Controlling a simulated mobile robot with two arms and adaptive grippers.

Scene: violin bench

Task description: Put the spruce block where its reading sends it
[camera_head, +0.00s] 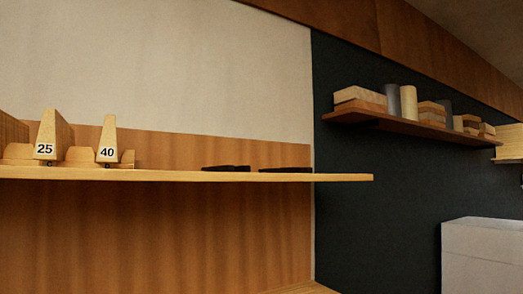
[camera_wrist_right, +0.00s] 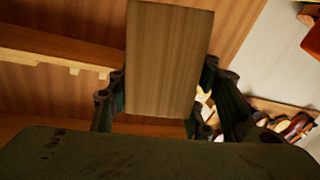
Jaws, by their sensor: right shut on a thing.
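In the right wrist view a brown wooden block (camera_wrist_right: 165,40) with straight grain, which I take for the spruce block, sits between the dark fingers of my right gripper (camera_wrist_right: 163,75). The gripper is shut on it, and the block's face shows no reading. In the head view a shelf (camera_head: 190,176) carries a wooden marker labelled 25 with a small C (camera_head: 46,140) and one labelled 40 with a small D (camera_head: 108,145). Low curved wooden pieces stand around the markers. Neither gripper shows in the head view, and my left gripper is not seen.
Two flat dark things (camera_head: 285,170) lie on the shelf right of the markers. A wall shelf (camera_head: 400,122) at the right holds several blocks and cylinders. A pale grey box (camera_head: 480,255) stands lower right. In the wrist view a wooden ledge (camera_wrist_right: 55,42) runs left of the block.

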